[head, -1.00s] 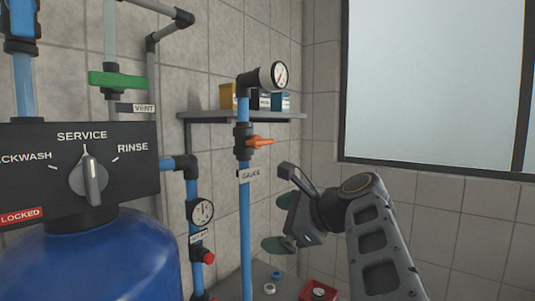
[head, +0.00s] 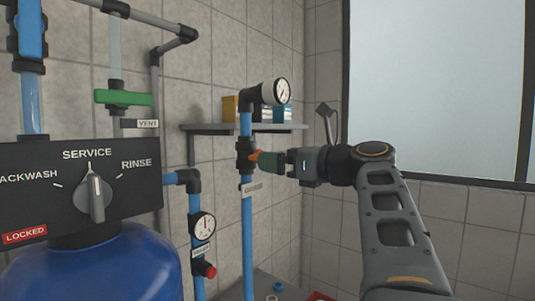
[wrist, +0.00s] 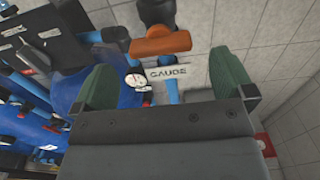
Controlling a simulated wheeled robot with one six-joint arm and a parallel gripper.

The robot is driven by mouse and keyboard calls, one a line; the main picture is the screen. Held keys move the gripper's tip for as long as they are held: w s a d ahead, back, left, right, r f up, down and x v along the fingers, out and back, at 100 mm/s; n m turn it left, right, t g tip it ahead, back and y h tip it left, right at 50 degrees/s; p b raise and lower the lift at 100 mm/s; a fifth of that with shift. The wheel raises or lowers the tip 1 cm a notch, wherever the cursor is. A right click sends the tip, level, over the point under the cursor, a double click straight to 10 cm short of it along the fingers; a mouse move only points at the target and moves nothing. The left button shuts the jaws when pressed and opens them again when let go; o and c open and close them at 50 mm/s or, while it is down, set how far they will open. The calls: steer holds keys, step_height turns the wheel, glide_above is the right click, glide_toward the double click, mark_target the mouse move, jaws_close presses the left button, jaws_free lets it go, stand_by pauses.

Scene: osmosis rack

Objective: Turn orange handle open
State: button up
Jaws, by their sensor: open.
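The orange handle (head: 254,156) sits on a dark valve on the vertical blue pipe (head: 247,230), below the round gauge. In the wrist view the orange handle (wrist: 161,43) lies crosswise just past the fingertips. My gripper (wrist: 165,75) is open, with a green finger on each side and nothing held. The handle appears centred between the fingers sideways. I cannot tell whether either finger touches it.
A shelf (head: 205,128) with small boxes stands behind the pipe. A label reading GAUGE (head: 252,187) hangs below the valve. Left are a green handle (head: 123,98), a black SERVICE dial panel (head: 70,180), a blue tank (head: 80,265) and a lower gauge (head: 203,226). The window (head: 435,85) is right.

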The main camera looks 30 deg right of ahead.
steer(key=shift+p+x, duration=0.35)
steer(key=shift+x, duration=1.8)
steer(key=c, duration=0.9)
